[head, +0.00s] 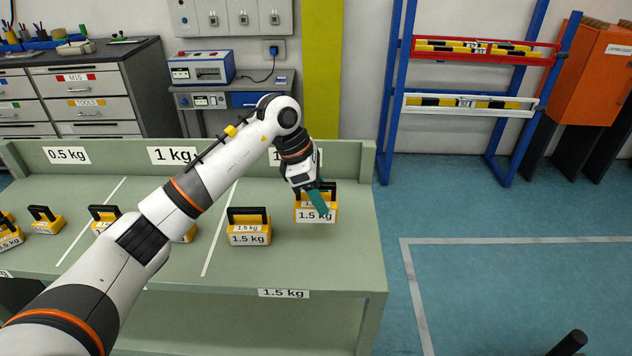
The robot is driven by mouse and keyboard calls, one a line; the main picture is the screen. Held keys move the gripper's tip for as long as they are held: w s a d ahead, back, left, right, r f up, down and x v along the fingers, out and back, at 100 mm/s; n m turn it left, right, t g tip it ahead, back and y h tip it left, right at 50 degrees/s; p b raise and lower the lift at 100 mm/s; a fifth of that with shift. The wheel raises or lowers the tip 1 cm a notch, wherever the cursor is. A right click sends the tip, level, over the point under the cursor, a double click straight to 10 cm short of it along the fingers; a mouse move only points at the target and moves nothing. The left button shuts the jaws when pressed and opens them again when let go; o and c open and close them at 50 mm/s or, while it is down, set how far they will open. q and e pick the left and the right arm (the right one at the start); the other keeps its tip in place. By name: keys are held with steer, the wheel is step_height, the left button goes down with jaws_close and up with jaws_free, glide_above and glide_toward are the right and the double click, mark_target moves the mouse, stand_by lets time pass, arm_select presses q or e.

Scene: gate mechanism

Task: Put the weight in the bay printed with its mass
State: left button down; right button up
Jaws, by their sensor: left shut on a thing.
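A yellow weight (315,215) printed 1.5 kg, with a dark handle, is in the right-hand bay of the green bench. My left gripper (317,197) is shut on its handle from above, and a teal finger covers part of its front. I cannot tell whether its base touches the bench. The bay's back label is mostly hidden by my arm, but the front edge label (284,293) reads 1.5 kg. Another 1.5 kg weight (250,238) stands to the left in the same bay. My right gripper is not in view.
White lines divide the green bench (340,262) into bays; back labels read 0.5 kg (66,155) and 1 kg (172,155). Smaller weights (45,222) stand at left, some behind my arm.

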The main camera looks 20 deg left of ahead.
arm_select(q)
steer(key=shift+w+f, duration=0.2)
steer(key=shift+f, duration=0.55)
step_height(320, 180, down, 3)
steer(key=shift+s+r+p, duration=0.1)
steer(key=shift+r+p, duration=0.1)
steer(key=shift+p, duration=0.5)
steer(key=shift+f, duration=0.4)
steer(key=shift+f, duration=0.1)
steer(key=c, duration=0.7)
jaws_free()
steer(key=shift+s+f, duration=0.1)
steer(key=shift+f, duration=0.05)
